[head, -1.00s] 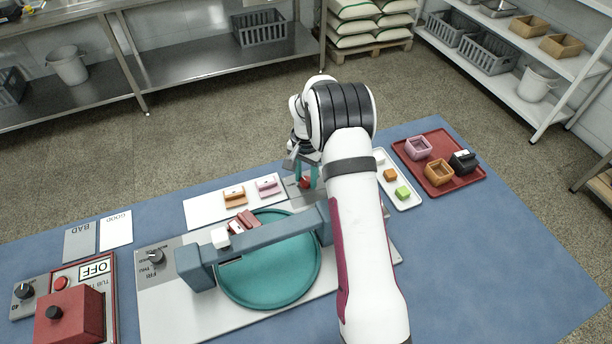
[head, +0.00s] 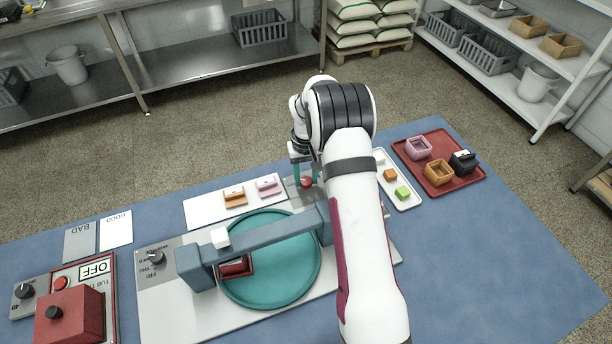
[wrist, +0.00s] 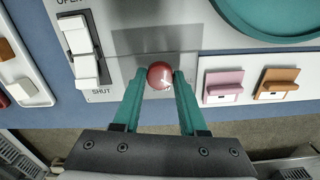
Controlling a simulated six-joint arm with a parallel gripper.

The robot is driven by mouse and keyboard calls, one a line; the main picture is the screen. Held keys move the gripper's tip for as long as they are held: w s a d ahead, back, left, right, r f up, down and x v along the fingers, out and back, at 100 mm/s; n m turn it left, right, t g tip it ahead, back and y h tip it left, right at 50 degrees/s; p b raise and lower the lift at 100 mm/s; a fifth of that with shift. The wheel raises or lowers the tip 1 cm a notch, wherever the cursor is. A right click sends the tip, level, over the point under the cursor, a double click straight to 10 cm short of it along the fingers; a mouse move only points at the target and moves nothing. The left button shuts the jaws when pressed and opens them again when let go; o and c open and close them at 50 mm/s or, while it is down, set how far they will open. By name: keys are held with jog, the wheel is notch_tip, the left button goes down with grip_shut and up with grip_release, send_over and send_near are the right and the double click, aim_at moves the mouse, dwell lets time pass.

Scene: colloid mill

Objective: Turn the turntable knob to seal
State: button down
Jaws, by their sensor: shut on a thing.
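The red round knob (head: 306,182) sits on a grey plate behind the teal turntable (head: 285,265). My gripper (wrist: 160,74) has its two teal fingers on either side of this red knob (wrist: 160,76) and is shut on it. In the head view, my gripper (head: 305,175) points down at the plate, partly hidden by my arm. A red holder (head: 236,268) rides on the turntable's left side, partly under the grey-blue bar (head: 265,234). I cannot read a seal mark.
In the wrist view, a white rocker switch (wrist: 85,65) marked OPEN and SHUT is left of the fingers. Pink (wrist: 223,84) and orange (wrist: 275,84) pieces lie close on the right. A red tray (head: 445,180) stands at right; an OFF box (head: 75,315) stands at left.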

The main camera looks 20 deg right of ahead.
aim_at(306, 181)
dwell(0.4)
jog(key=shift+c, duration=2.2)
grip_release()
jog(key=shift+r, duration=0.1)
notch_tip(306, 181, up, 16)
jog(key=shift+f, duration=0.2)
